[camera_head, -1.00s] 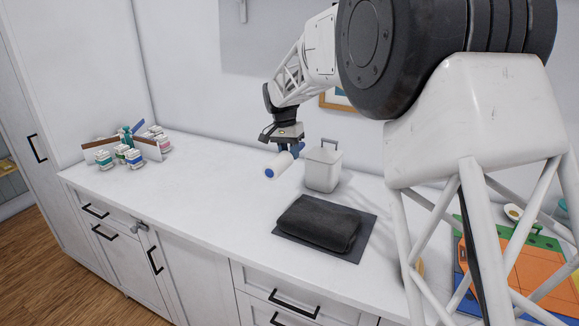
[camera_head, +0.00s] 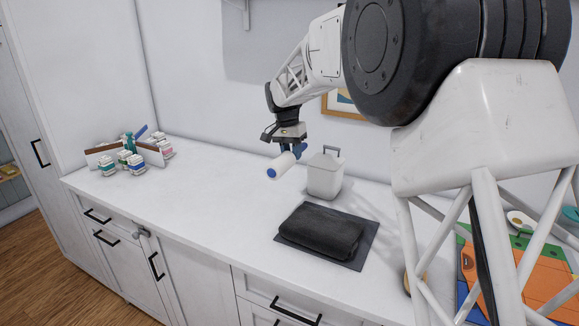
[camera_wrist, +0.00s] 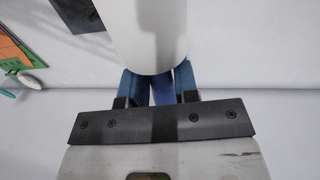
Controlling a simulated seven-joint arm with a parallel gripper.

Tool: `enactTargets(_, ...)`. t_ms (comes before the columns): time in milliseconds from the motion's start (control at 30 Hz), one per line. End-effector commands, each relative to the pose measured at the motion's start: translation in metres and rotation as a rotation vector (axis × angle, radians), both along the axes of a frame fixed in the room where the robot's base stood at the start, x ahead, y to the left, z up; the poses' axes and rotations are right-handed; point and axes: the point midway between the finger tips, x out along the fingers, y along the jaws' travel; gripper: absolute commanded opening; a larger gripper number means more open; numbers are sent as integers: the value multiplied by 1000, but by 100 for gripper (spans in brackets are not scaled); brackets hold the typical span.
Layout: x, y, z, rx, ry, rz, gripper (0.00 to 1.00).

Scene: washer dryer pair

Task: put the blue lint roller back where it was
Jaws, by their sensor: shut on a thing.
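The lint roller (camera_head: 284,164), a white roll with a blue end, is in my gripper (camera_head: 292,148), above the counter left of the white lidded container. It tilts, its blue end toward the lower left. In the wrist view the white roll (camera_wrist: 150,35) fills the top middle, and my gripper's blue fingers (camera_wrist: 160,86) are shut around a darker blue part just below it. The roller appears apart from the counter. The far end of the roll is cut off in the wrist view.
The white container (camera_head: 325,176) with a dark handle stands close by. A dark folded towel (camera_head: 320,230) lies on a dark mat in front. Several jars (camera_head: 124,159) stand among brown-edged panels at the left. An orange board (camera_head: 530,270) lies at the right. The counter's left-middle is clear.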

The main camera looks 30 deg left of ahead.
Motion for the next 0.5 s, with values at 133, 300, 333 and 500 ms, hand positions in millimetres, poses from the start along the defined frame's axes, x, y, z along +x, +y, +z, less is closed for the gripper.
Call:
enactTargets(133,-4,-3,-2,0,0,1,0)
enactTargets(300,-14,-10,-9,0,-1,4,0)
enactTargets(333,-17,-12,-11,0,-1,5,0)
enactTargets(500,-37,-26,-24,-1,-1,10,0)
